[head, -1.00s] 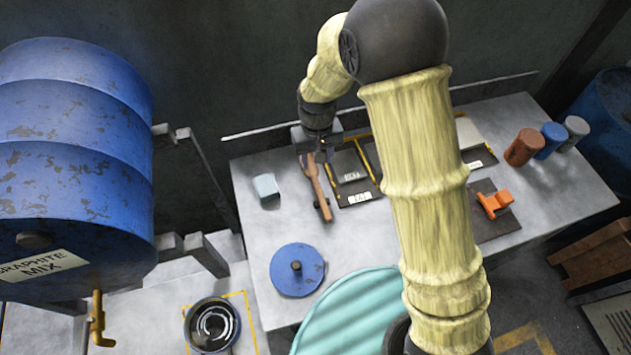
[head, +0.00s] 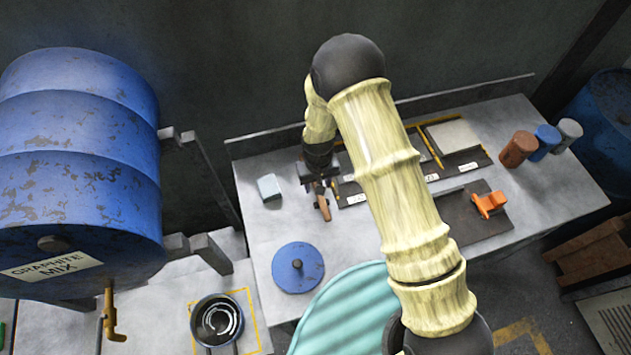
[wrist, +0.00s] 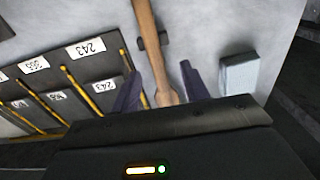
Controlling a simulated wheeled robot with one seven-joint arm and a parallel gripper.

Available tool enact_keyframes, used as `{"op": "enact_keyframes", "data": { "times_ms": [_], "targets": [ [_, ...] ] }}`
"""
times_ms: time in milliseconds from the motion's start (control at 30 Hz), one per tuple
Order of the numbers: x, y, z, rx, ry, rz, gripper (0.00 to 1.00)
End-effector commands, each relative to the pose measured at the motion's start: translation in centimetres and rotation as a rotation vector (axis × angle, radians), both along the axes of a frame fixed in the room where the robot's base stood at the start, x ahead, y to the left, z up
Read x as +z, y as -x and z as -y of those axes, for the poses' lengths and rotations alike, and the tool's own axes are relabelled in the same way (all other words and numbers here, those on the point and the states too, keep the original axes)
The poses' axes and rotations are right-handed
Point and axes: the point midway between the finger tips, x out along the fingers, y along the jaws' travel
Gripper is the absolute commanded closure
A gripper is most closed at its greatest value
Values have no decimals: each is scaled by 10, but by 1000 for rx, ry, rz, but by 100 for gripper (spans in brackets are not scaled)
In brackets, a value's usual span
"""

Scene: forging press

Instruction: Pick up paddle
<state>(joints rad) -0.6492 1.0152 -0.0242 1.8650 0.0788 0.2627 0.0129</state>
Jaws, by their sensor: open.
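The paddle is a long brown wooden piece lying on the grey bench. In the wrist view the paddle (wrist: 147,32) runs down from the top edge, and its near end lies between my gripper's two dark fingers (wrist: 162,88). The fingers are open, one on each side of the wood, with gaps visible. I cannot tell how far above the bench they are. In the head view my gripper (head: 320,184) is over the paddle's far part and hides it. Only the paddle's near part (head: 324,208) shows there.
A pale blue block (head: 269,187) sits left of the paddle, and a round blue lid (head: 298,268) lies in front. A dark labelled tray (wrist: 75,75) is close beside the paddle. An orange object (head: 489,204) and several cans stand farther right.

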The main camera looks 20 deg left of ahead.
Motion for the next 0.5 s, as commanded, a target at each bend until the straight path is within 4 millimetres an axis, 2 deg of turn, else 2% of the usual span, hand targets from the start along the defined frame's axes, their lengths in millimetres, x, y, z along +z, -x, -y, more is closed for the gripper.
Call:
{"op": "enact_keyframes", "data": {
  "times_ms": [333,500],
  "targets": [
    [-2,1,0,2,0,0,55],
    [-13,2,4,2,2,-3,55]
  ]
}}
